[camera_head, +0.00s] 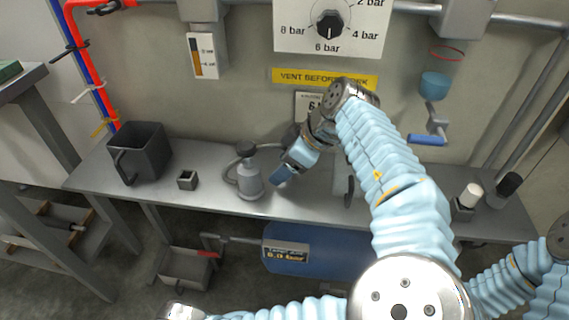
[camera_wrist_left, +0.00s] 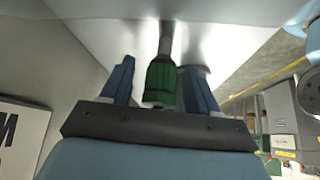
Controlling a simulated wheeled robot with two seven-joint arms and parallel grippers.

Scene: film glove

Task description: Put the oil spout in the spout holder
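In the left wrist view a green piece with a thin grey stem (camera_wrist_left: 161,80), which looks like the oil spout, stands between the two blue fingers of my left gripper (camera_wrist_left: 158,68). A gap shows on each side of it, so the fingers look open around it, not pressed on it. In the head view my left gripper (camera_head: 283,174) reaches down over the bench, right of a grey pump can; the spout is hidden there. A small dark square cup (camera_head: 187,180), perhaps the spout holder, stands left of the can. My right gripper is out of view.
The grey bench (camera_head: 215,207) also holds a large dark jug (camera_head: 139,153) at left, the grey pump can (camera_head: 249,177), and white- and black-topped items (camera_head: 470,195) at right. A blue tank (camera_head: 290,252) sits below. Bare bench lies between cup and can.

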